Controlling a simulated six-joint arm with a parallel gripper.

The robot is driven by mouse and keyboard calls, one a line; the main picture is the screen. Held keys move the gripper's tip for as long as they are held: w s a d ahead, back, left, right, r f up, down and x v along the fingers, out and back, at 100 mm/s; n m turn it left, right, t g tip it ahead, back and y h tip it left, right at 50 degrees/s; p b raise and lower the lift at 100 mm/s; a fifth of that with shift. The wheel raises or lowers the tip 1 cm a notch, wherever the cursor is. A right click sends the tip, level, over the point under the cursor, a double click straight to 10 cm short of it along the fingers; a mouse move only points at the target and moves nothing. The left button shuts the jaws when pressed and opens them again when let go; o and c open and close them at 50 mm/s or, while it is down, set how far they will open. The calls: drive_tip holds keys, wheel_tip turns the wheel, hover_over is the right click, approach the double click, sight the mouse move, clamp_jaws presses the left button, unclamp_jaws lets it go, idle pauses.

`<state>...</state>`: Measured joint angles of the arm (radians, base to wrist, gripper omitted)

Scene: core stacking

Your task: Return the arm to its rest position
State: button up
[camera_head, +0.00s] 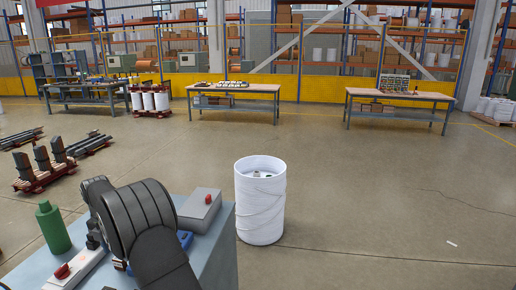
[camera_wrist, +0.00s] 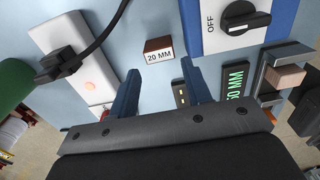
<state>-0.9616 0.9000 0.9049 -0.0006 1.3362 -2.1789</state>
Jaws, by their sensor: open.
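My gripper (camera_wrist: 160,66) is open, with its two blue fingers apart and nothing between them. A small block labelled "20 MM" (camera_wrist: 159,54) lies on the pale blue bench top (camera_wrist: 110,15) just beyond the fingertips. In the head view my dark arm reaches over the bench (camera_head: 222,265) at the lower left, and my gripper is hidden there.
A power strip (camera_wrist: 68,45) with a black plug and cable lies left of my fingers. A blue-and-white "OFF" switch box (camera_wrist: 225,40) is at upper right. A green bottle (camera_head: 52,230) stands on the bench's left. A white drum (camera_head: 260,215) stands on the floor beside the bench.

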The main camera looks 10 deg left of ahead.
wheel_tip(320, 180, down, 6)
drive_tip(key=shift+r, duration=1.9)
